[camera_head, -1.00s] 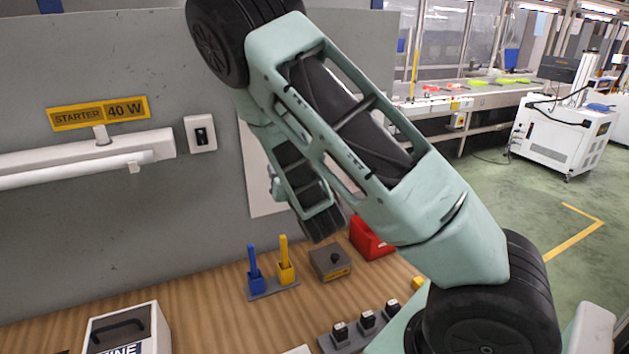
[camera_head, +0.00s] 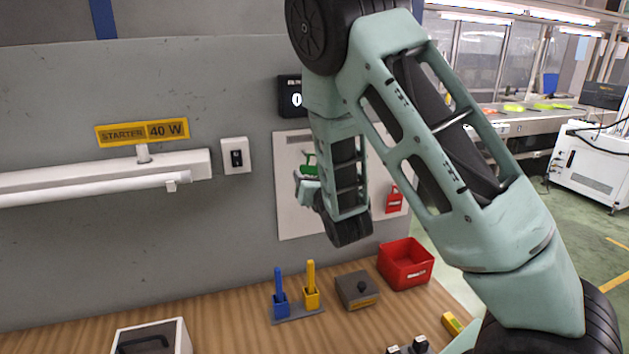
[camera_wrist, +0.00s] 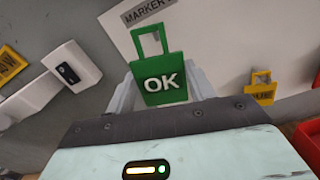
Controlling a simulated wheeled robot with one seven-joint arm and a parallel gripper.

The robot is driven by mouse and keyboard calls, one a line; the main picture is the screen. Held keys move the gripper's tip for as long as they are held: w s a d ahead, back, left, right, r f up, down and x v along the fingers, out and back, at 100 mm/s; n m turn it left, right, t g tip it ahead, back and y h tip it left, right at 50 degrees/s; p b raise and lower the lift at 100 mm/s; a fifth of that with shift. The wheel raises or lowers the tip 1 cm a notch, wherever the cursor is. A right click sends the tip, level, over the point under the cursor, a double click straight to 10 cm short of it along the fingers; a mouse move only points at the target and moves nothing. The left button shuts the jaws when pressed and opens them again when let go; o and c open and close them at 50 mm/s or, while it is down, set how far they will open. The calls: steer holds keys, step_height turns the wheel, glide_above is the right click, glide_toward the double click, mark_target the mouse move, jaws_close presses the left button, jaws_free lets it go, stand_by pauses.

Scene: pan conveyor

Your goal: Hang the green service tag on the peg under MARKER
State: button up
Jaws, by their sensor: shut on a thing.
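The green service tag (camera_wrist: 161,80), marked OK, has a square loop on top. My gripper (camera_wrist: 165,92) is shut on its lower body and holds it upright, slightly tilted in the wrist view. The MARKER label (camera_wrist: 149,12) is on the white board just above the loop. In the head view the green tag (camera_head: 309,166) is in front of the left part of the white board (camera_head: 290,215), with my gripper (camera_head: 306,184) at its lower edge. I cannot make out the peg under MARKER, nor whether the loop is around it.
A red tag (camera_head: 394,199) hangs on the board's right side. A yellow tag (camera_wrist: 262,88) hangs right of the green one. A wall switch (camera_head: 236,156) is left of the board. Below, the bench holds a red bin (camera_head: 405,264), a grey box (camera_head: 357,289) and blue and yellow handles (camera_head: 296,297).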

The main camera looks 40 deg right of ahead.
steer(key=shift+f+x, duration=0.2)
steer(key=shift+x, duration=2.45)
steer(key=shift+w+d+f+b, duration=0.15)
steer(key=shift+w+f+b, duration=0.25)
steer(key=shift+w, duration=0.35)
steer(key=o, duration=1)
steer(key=shift+o, duration=0.2)
steer(key=shift+s, duration=0.1)
